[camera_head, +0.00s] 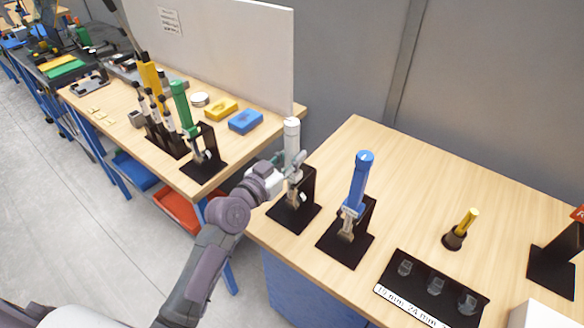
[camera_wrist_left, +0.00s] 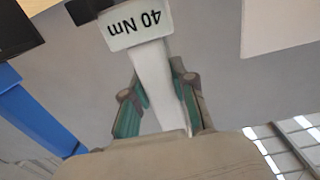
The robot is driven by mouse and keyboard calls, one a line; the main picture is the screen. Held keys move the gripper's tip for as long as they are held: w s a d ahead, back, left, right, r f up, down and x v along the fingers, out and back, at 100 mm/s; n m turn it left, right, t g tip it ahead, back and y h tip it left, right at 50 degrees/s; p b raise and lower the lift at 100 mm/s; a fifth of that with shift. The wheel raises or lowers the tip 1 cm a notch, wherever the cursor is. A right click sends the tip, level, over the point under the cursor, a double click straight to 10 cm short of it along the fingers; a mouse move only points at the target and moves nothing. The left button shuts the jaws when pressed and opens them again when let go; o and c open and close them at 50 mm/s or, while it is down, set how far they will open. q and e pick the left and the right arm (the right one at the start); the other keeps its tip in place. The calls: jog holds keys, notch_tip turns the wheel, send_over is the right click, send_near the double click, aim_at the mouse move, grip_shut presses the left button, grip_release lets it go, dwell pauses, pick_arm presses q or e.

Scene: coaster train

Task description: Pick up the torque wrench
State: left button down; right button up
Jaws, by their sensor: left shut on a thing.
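A torque wrench with a white-grey handle (camera_head: 291,135) stands upright at its black stand (camera_head: 293,212), near the left end of the right-hand table. My left gripper (camera_head: 292,168) is shut on this wrench, below the top of its handle. In the left wrist view the white wrench (camera_wrist_left: 153,75) runs between the two green-padded fingers, and its label reads "40 Nm" upside down. The lower end of the wrench is partly hidden by the gripper and the stand, so I cannot tell whether it is clear of the stand. My right gripper is not in view.
A blue-handled wrench (camera_head: 359,180) stands close by on the right in its own stand. A green-handled wrench (camera_head: 181,105) stands on the left table. A black socket tray (camera_head: 412,293) and a yellow-handled tool (camera_head: 467,222) are further right. A white panel (camera_head: 225,45) rises behind.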

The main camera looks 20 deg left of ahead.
aim_at(288, 148)
pick_arm(q)
jog(key=shift+r, duration=1.95)
jog(key=b+v, duration=0.5)
jog(key=v, duration=1.3)
jog(key=shift+b, duration=0.35)
jog(key=c, duration=1.7)
grip_release()
grip_shut()
